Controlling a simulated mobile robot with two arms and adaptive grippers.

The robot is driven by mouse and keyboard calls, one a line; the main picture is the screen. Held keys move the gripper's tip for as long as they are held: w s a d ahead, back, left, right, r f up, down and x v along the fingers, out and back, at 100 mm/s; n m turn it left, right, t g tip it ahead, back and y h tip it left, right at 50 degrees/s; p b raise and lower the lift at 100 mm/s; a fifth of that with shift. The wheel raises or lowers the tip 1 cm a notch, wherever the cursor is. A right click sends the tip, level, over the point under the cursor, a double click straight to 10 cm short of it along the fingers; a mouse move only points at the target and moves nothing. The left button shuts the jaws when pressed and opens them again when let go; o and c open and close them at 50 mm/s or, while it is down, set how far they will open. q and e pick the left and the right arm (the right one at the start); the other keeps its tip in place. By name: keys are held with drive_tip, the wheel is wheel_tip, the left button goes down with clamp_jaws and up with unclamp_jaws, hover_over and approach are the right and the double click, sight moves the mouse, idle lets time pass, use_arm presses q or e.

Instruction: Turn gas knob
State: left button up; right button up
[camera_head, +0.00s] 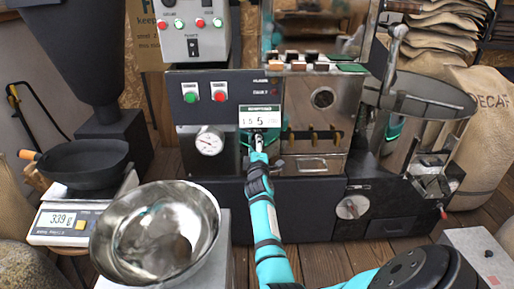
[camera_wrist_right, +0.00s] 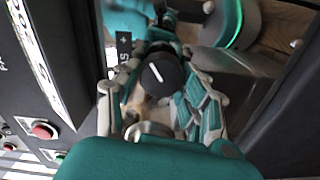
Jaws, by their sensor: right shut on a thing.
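The gas knob (camera_wrist_right: 160,75) is a round black knob with a white pointer line in the right wrist view. It sits between the two teal-and-grey fingers of my right gripper (camera_wrist_right: 160,98), which is shut on it. In the head view my right gripper (camera_head: 258,148) reaches the black roaster front just below a white display (camera_head: 260,116). The gripper covers the knob there. My left gripper is not in view.
The roaster front carries a green button (camera_head: 190,97), a red button (camera_head: 219,96) and a round gauge (camera_head: 208,142). A steel bowl (camera_head: 112,243) stands front left, near a scale (camera_head: 55,224) with a black pan (camera_head: 84,163). A cooling tray (camera_head: 425,97) is at right.

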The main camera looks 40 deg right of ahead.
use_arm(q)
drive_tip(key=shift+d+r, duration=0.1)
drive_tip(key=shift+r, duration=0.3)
use_arm(e)
drive_tip(key=shift+f+n, duration=0.1)
drive_tip(key=shift+n, duration=0.5)
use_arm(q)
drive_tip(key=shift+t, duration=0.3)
use_arm(e)
drive_tip(key=o, duration=1.2)
drive_tip(key=v, duration=1.2)
drive_tip(key=shift+a, duration=0.1)
